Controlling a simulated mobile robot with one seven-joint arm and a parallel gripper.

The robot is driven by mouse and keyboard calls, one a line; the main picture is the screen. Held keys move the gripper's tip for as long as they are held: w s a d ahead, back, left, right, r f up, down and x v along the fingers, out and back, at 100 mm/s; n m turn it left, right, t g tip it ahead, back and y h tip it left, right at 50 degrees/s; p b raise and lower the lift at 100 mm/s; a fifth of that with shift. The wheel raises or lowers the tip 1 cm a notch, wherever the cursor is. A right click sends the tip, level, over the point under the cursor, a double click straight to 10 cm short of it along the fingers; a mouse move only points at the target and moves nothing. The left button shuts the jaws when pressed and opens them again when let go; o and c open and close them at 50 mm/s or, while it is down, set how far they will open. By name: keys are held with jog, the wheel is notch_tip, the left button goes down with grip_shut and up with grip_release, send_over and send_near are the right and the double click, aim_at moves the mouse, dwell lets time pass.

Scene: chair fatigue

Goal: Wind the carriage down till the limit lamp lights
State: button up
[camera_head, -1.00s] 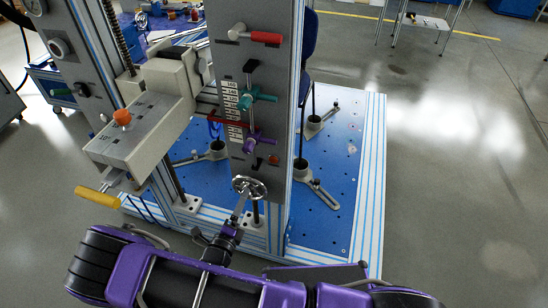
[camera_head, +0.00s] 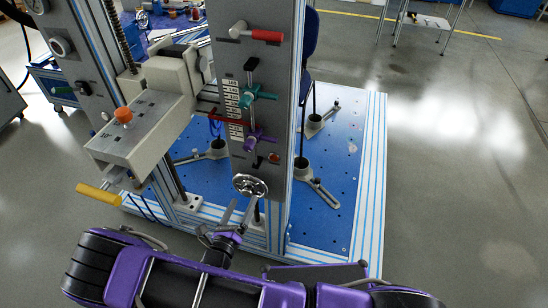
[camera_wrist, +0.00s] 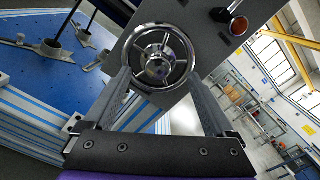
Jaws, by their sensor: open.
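The chrome handwheel (camera_head: 250,186) sits at the lower end of the grey front panel (camera_head: 262,100). In the wrist view the handwheel (camera_wrist: 158,66) shows its round rim, spokes and hub. My gripper (camera_head: 238,210) is open and empty, just below and in front of the wheel. In the wrist view the fingertips (camera_wrist: 160,78) are on either side of the wheel, seemingly short of it. The small red lamp (camera_head: 274,158) above the wheel looks dull; it is brownish-orange in the wrist view (camera_wrist: 238,26). The grey carriage (camera_head: 145,130) is on the left column.
The panel also has a red-gripped lever (camera_head: 258,36), a teal clamp knob (camera_head: 258,96), a purple clamp knob (camera_head: 258,139) and a white scale (camera_head: 232,105). A yellow handle (camera_head: 98,194) sticks out at left. The blue base plate (camera_head: 345,170) lies behind. Floor at right is clear.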

dwell(0.3)
jog(key=m, duration=0.4)
jog(key=shift+m, duration=0.4)
jog(key=m, duration=0.3)
jog(key=shift+f+m, duration=0.1)
jog(key=shift+m, duration=0.3)
jog(key=m, duration=0.4)
jog(key=shift+m, duration=0.4)
jog(key=m, duration=0.3)
jog(key=shift+f+m, duration=0.1)
jog(key=shift+m, duration=0.3)
jog(key=shift+w, duration=0.1)
